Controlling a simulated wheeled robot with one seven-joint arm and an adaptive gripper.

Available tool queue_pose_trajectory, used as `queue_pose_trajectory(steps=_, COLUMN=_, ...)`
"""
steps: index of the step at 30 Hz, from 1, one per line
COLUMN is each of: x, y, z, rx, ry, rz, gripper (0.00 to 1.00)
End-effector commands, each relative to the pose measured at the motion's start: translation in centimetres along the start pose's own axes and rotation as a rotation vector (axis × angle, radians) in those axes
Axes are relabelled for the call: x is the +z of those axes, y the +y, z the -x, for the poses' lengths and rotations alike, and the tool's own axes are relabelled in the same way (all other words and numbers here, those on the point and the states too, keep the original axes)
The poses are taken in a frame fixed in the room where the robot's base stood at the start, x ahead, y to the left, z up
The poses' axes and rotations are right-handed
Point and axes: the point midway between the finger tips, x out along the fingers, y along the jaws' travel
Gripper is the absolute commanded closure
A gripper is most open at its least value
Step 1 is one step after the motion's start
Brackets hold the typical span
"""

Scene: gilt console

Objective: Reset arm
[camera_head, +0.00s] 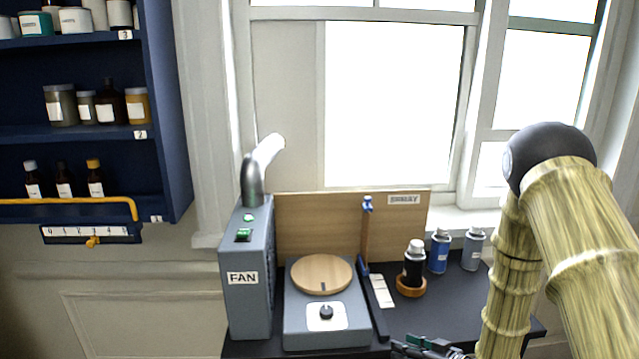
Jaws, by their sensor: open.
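My gripper (428,347) shows only in part at the bottom edge of the head view, low in front of the dark console top. The visible part is dark with a green piece, and nothing is seen held in it. Most of the gripper is cut off by the frame. My arm, with bamboo-like links and a dark rounded joint, rises on the right and bends back down.
Blue shelves (165,150) stand left.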

Motion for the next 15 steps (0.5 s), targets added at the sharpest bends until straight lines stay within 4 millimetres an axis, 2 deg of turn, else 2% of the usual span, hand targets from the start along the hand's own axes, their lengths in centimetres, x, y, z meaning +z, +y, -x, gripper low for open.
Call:
queue_pose_trajectory(steps=1, x=2.8, y=-0.5, z=0.2, rx=0.04, ry=-0.05, rz=-0.032, gripper=0.57)
queue_pose_trajectory(steps=5, x=9.6, y=-1.7, z=1.2, rx=0.145, ry=-0.184, rz=-0.099, gripper=0.57)
queue_pose_trajectory(steps=8, x=14.9, y=-3.1, z=2.8, rx=0.223, ry=-0.301, rz=-0.152, gripper=0.57)
queue_pose_trajectory(steps=9, x=17.0, y=-3.8, z=3.6, rx=0.252, ry=-0.35, rz=-0.173, gripper=0.57)
queue_pose_trajectory(steps=11, x=19.9, y=-4.9, z=5.0, rx=0.293, ry=-0.424, rz=-0.202, gripper=0.57)
queue_pose_trajectory(steps=15, x=26.3, y=-7.8, z=8.9, rx=0.378, ry=-0.601, rz=-0.268, gripper=0.57)
